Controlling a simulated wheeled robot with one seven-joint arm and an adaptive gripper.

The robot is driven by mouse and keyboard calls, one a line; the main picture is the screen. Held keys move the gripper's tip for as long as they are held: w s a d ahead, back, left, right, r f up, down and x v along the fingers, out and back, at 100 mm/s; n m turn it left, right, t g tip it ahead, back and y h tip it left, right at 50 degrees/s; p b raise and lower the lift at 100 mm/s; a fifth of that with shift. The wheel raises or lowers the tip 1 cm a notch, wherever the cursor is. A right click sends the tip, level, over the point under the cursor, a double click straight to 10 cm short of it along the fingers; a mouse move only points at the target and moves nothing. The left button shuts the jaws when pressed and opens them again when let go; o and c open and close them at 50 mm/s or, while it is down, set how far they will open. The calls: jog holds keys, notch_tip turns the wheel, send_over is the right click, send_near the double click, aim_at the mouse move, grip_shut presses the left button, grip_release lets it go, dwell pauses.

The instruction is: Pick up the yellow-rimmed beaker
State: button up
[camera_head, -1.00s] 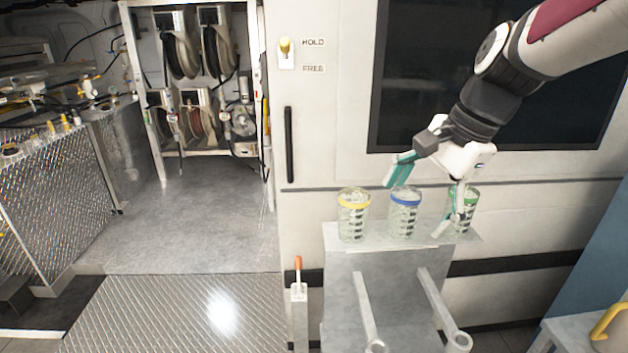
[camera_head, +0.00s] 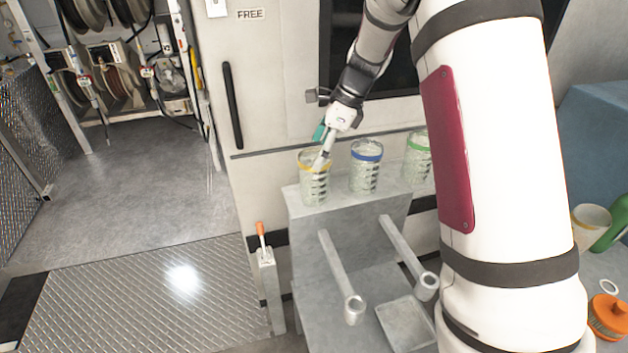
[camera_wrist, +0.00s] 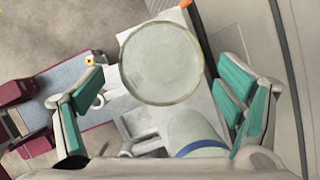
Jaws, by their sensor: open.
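The yellow-rimmed beaker (camera_head: 314,184) stands upright at the left end of the ledge in the head view, a clear glass with dark markings. My gripper (camera_head: 322,147) is open at its rim, with one finger in front of the glass and a teal pad behind. In the wrist view, a round glass (camera_wrist: 162,62), apparently this beaker, shows from above between and ahead of the spread teal fingers (camera_wrist: 163,105). Whether a finger touches it I cannot tell.
A blue-rimmed beaker (camera_head: 366,166) stands close on the right, and a green-rimmed one (camera_head: 417,158) beyond it, partly hidden by my arm. The grey stand (camera_head: 345,225) holds them against the wall. An orange-tipped lever (camera_head: 262,240) is at lower left.

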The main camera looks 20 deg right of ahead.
aim_at(309, 172)
jog(key=shift+p+x, duration=0.7)
jog(key=shift+x, duration=3.1)
jog(key=shift+d, duration=0.1)
jog(key=c, duration=1.1)
